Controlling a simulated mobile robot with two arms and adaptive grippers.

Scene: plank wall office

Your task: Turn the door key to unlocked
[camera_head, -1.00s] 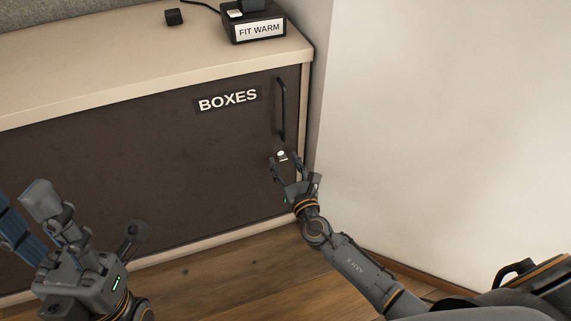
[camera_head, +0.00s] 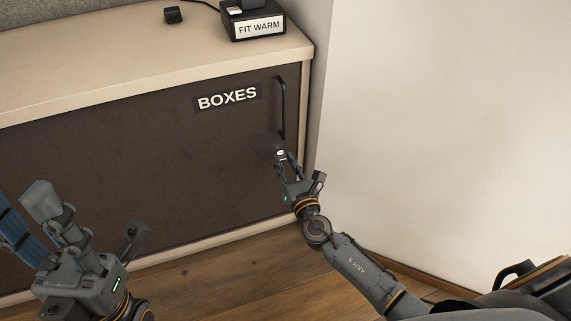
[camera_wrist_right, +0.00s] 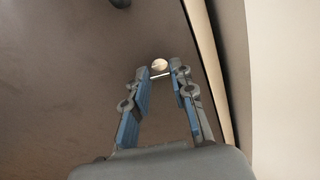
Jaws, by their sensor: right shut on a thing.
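The dark cabinet door (camera_head: 120,160) is shut and carries a BOXES label. The key and its lock sit below the door's handle, near its right edge; a small pale, shiny part of the lock (camera_head: 280,153) shows there. My right gripper (camera_head: 281,160) is at the lock, shut on the key. In the right wrist view the round lock face (camera_wrist_right: 159,65) shows just beyond the fingertips, with a thin bright edge of the key (camera_wrist_right: 160,75) between them. The fingers hide most of the key. My left gripper (camera_head: 85,222) is open and empty at the lower left, away from the door.
A vertical black handle (camera_head: 282,108) is above the lock. The white wall (camera_head: 440,130) stands close on the right. Wooden floor (camera_head: 220,280) lies below.

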